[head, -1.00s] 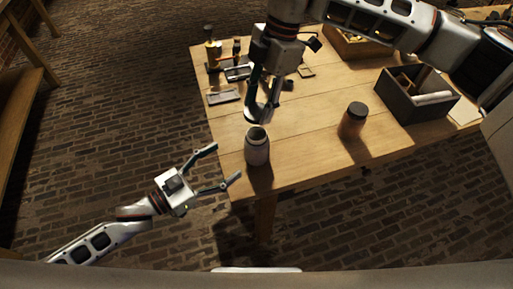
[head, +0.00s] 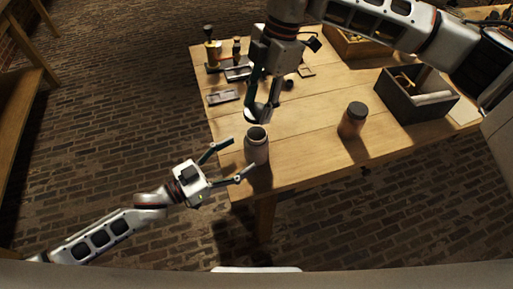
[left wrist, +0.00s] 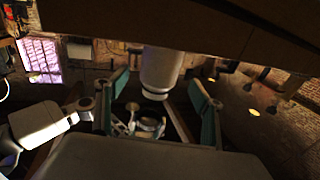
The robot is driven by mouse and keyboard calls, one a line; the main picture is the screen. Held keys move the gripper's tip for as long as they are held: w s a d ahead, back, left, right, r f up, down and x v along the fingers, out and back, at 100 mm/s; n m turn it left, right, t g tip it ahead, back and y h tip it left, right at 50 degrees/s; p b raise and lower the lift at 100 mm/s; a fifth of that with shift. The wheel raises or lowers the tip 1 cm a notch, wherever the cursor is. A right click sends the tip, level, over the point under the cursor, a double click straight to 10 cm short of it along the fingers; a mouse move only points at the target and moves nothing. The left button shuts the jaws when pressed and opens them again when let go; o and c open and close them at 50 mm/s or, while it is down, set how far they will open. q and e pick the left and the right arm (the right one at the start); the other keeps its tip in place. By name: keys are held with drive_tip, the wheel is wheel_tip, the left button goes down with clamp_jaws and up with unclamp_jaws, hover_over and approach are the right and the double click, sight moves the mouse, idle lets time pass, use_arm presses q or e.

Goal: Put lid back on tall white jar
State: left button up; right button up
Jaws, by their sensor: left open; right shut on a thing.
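The tall white jar (head: 257,151) stands upright near the table's front left corner, with a dark round top. It also shows in the left wrist view (left wrist: 161,70), inverted, between my left fingers. My left gripper (head: 243,155) is open just left of the jar, one finger toward its far side and one toward its near side. I cannot tell whether they touch it. My right gripper (head: 262,114) is shut just above and behind the jar's top.
A brown jar with a dark lid (head: 353,120) stands to the right. A dark open box (head: 413,109) with items is farther right. Small trays (head: 223,97) and bottles (head: 212,48) are at the back left. The middle of the table is clear.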

sight(257, 145)
use_arm(q)
drive_tip(key=x, duration=0.6)
drive_tip(key=shift+w+d, duration=0.25)
drive_tip(key=shift+d, duration=0.1)
drive_tip(key=c, duration=1.7)
use_arm(e)
drive_tip(key=shift+f, duration=2.5)
